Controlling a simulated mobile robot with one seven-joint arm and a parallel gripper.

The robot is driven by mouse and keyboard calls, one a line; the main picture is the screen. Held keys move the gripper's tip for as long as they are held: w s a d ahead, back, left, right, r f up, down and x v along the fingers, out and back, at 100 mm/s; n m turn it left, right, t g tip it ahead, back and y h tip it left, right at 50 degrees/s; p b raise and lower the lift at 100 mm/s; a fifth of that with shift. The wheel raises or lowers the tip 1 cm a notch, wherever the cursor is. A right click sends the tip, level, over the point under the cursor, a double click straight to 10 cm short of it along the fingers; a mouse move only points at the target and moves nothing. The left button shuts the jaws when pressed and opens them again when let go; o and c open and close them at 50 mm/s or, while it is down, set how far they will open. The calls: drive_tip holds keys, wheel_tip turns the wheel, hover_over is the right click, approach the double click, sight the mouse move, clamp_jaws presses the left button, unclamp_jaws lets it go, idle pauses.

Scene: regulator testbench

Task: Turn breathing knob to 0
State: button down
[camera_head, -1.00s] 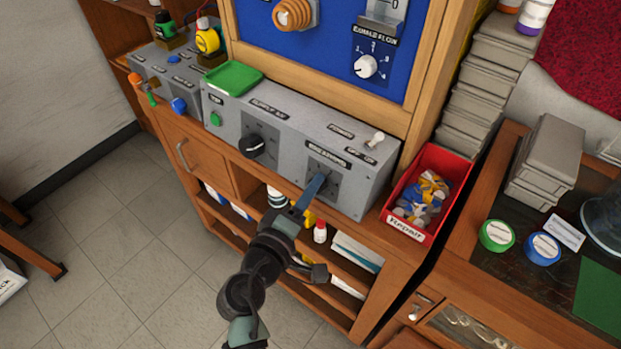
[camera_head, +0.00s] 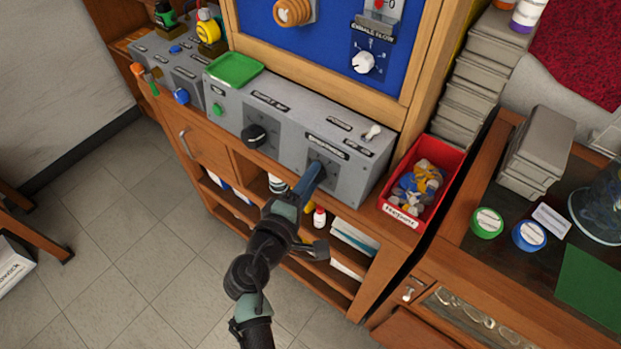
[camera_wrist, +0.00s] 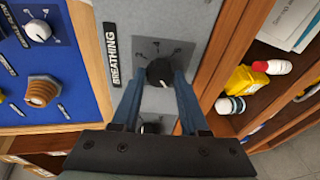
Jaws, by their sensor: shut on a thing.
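The black breathing knob (camera_wrist: 159,71) sits on a dark dial plate with small marks, beside the label "BREATHING" (camera_wrist: 113,54) in the wrist view. My gripper (camera_wrist: 160,79) has its two blue fingers on either side of the knob, shut on it. In the head view my gripper (camera_head: 314,170) reaches the right part of the grey control box (camera_head: 352,186), just below the breathing label (camera_head: 326,147), and hides the knob there. I cannot read which mark the knob points at.
Another black knob (camera_head: 255,136) is left on the same box, with a switch (camera_head: 372,132) at upper right. A red bin (camera_head: 407,211) of parts stands right. A green tray (camera_head: 234,69) lies on top. Open shelves with bottles (camera_head: 319,217) are below.

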drive_tip(key=shift+c, duration=2.1)
unclamp_jaws()
drive_tip(key=b+v, duration=0.1)
drive_tip(key=v, duration=1.2)
